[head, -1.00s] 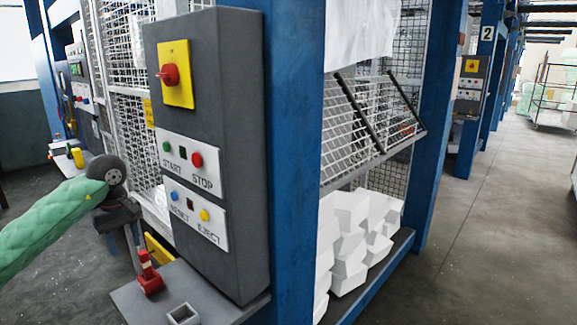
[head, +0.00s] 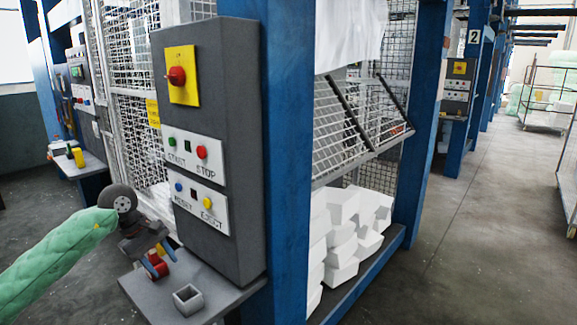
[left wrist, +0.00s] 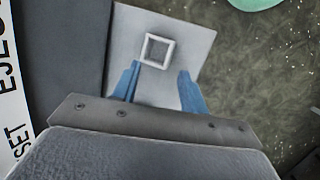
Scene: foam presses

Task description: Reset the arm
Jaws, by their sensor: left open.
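The grey control box (head: 212,150) of the near press stands in the middle of the head view. Its upper panel carries START and STOP buttons, its lower panel (head: 201,202) RESET and EJECT, with a red knob (head: 177,76) on a yellow plate above. My left gripper (head: 168,252) is low beside the box, over the small shelf (head: 150,295). In the left wrist view its blue fingers (left wrist: 157,90) are apart with nothing between them. The shelf and a square grey holder (left wrist: 172,52) lie beyond them. My right gripper is out of view.
White foam blocks (head: 345,235) are piled behind the blue post (head: 288,150). Open floor (head: 470,240) lies to the right.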

